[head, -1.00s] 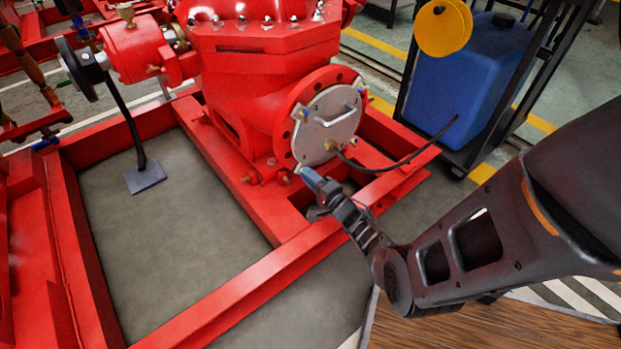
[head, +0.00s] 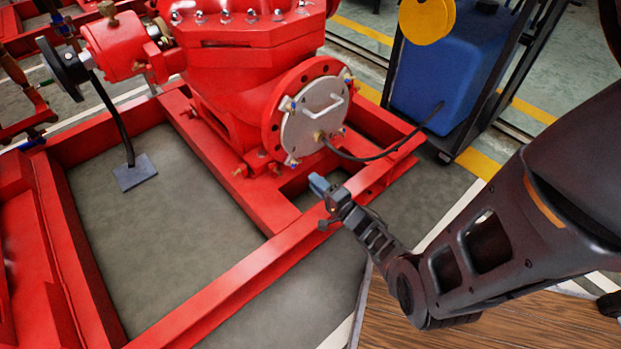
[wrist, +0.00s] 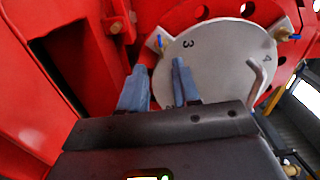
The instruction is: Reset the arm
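My gripper (head: 318,186) is at the end of my arm, above the red frame's right part and in front of the pump's round flange. In the wrist view its two blue-grey fingers (wrist: 157,82) stand apart with nothing between them. A grey round cover plate (wrist: 215,65) with a bent handle, the marks 3 and 4, and blue-tipped clamps lies beyond the fingertips. In the head view the plate (head: 312,115) sits on the red flange, and my gripper is apart from it, below and in front.
The red pump (head: 245,60) stands on a red steel frame (head: 240,293) with open floor bays. A black hose (head: 385,157) runs from the plate toward a blue tank (head: 447,75) on a dark cart. A yellow disc (head: 427,18) hangs there. Wooden boards (head: 480,330) lie at lower right.

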